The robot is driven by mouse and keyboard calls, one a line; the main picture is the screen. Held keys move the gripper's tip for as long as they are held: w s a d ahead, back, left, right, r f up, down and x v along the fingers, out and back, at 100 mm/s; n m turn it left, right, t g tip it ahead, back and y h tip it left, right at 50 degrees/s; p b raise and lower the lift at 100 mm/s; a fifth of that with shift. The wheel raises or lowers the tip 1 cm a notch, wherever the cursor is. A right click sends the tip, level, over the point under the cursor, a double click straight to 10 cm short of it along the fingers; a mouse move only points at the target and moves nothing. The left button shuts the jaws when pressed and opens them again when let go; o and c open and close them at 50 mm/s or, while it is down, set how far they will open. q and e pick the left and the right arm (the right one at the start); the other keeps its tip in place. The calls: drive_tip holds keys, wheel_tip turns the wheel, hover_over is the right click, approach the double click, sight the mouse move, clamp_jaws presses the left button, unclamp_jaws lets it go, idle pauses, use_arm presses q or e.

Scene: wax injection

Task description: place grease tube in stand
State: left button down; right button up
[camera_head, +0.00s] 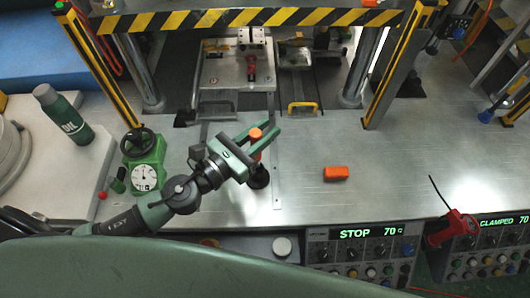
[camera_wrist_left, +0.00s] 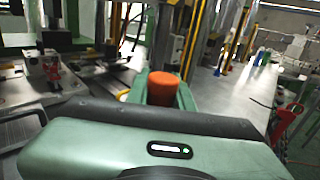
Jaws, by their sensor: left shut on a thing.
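The grease tube, with an orange cap (camera_head: 256,134), is between the fingers of my left gripper (camera_head: 265,137), which is shut on it. The orange cap also shows in the left wrist view (camera_wrist_left: 162,88), between the green fingers. The tube appears roughly upright, its lower part mostly hidden by the gripper. A dark round base (camera_head: 259,178), which looks like the stand, is on the metal table just below the gripper. I cannot tell whether the tube touches it or is inside it. My right gripper is not in view.
An orange block (camera_head: 335,173) lies on the table to the right. A green dial gauge (camera_head: 145,177) and an oil bottle (camera_head: 64,115) stand at left. The press frame with a striped bar (camera_head: 250,18) is behind.

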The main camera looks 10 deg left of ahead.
use_arm(q)
wheel_tip(320, 180, down, 6)
drive_tip(key=b, duration=0.4)
drive_tip(key=shift+f, duration=0.15)
drive_tip(key=c, duration=1.2)
unclamp_jaws()
drive_tip(key=shift+c, duration=0.2)
drive_tip(key=b+v, duration=0.9)
drive_tip(key=v, duration=0.3)
